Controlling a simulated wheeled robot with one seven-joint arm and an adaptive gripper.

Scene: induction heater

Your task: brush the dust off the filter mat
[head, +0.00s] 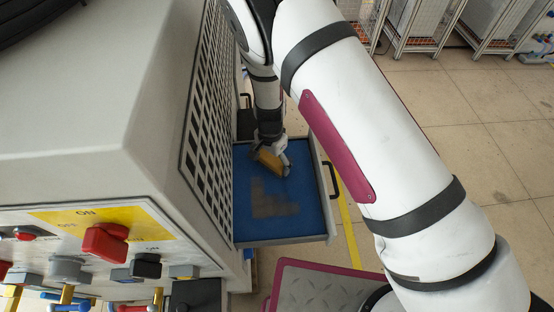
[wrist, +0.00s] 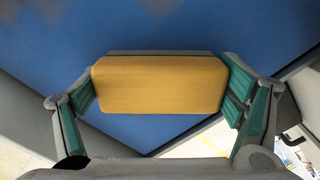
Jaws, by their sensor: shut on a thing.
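The blue filter mat (head: 305,222) lies in a pulled-out drawer (head: 285,242) at the side of the grey cabinet. A patch of brownish dust (head: 270,200) covers part of the mat's middle and left. My gripper (head: 270,146) is over the far part of the mat, shut on a yellow-orange brush (head: 270,160). In the wrist view the brush's yellow block (wrist: 160,85) sits between the two green-padded fingers, with the blue mat (wrist: 210,25) behind it. Faint grey marks show at that view's top edge. Whether the brush touches the mat cannot be told.
The grey cabinet (head: 90,110) with a perforated side panel stands close along the drawer's left. The drawer's handle (head: 333,180) is at its right. Red and grey switches (head: 105,242) stick out at lower left. Wire-fronted cabinets (head: 420,20) stand far back; tiled floor is free at right.

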